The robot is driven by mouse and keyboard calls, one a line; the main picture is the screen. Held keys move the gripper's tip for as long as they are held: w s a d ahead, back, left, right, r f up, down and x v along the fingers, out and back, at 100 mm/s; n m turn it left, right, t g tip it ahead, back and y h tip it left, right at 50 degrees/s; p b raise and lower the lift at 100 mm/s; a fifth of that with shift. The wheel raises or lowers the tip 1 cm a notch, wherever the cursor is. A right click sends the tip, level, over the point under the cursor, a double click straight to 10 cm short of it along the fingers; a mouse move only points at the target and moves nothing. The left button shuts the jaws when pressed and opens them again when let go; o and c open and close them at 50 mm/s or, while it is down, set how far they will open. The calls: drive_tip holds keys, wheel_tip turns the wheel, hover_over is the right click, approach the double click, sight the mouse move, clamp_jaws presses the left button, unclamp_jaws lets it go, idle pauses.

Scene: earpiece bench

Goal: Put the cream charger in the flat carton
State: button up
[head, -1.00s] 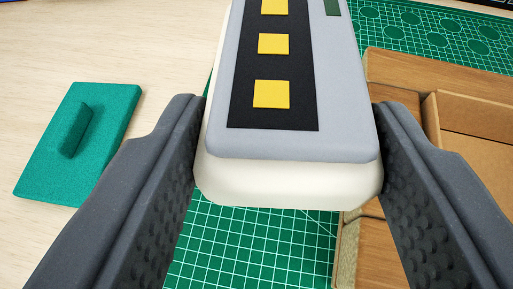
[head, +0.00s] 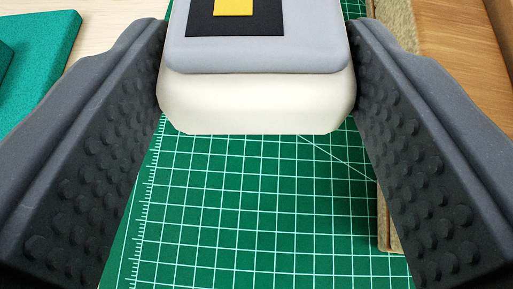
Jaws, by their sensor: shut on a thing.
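The cream charger (head: 255,100) has a cream body, a grey top (head: 310,52) and a black panel with a yellow square. It is at the top middle of the head view, and its far part is cut off by the frame. My gripper (head: 258,70) is shut on it, one dark finger against each side. I cannot tell how far it is above the mat.
A green cutting mat (head: 255,200) with white grid lines lies below, its middle bare. A teal block (head: 45,50) is at the upper left. A wooden piece (head: 465,25) with a rough, speckled edge is at right, partly hidden by my finger.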

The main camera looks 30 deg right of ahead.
sight(257, 170)
drive_tip(key=shift+f, duration=2.65)
drive_tip(key=shift+f, duration=0.15)
drive_tip(key=o, duration=1)
drive_tip(key=shift+f, duration=0.1)
drive_tip(key=shift+o, duration=0.2)
drive_tip(key=shift+f+b, duration=0.15)
drive_tip(key=shift+b, duration=0.55)
drive_tip(key=p+v, duration=0.2)
drive_tip(key=v, duration=1.2)
drive_tip(key=shift+d, duration=0.1)
